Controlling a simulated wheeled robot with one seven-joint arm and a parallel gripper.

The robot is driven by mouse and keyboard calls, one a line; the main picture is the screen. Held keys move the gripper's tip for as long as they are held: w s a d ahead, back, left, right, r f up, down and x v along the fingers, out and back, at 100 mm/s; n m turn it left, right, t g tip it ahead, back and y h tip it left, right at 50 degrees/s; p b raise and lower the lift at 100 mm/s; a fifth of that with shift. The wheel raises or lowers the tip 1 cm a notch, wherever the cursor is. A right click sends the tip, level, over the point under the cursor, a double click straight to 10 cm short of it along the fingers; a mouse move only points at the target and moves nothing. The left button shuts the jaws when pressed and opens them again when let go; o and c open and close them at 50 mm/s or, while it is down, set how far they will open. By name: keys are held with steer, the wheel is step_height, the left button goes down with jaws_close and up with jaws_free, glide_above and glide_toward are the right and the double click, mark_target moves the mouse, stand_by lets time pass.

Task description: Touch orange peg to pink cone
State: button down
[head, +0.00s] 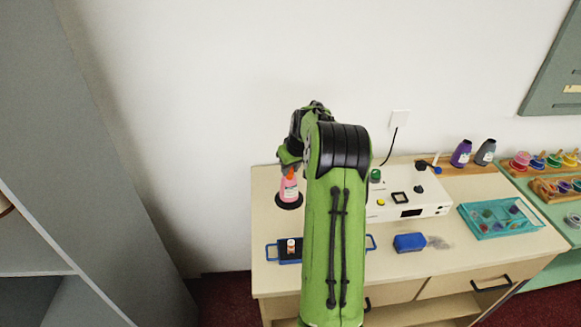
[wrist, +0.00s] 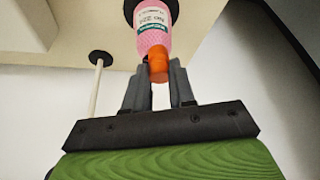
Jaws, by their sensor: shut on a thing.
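A blue-handled dark tray (head: 283,258) holding a small white-and-red container (head: 291,246) is in front. Right of my arm are a white device (head: 425,203), a blue block (head: 409,242) and a teal tray (head: 478,231). A pale rod (wrist: 95,90) rises from another black disc.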

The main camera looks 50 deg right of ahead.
steer(key=shift+f, duration=0.1)
steer(key=shift+r+p, duration=2.1)
steer(key=shift+r, duration=0.5)
steer(key=shift+d+f, duration=0.1)
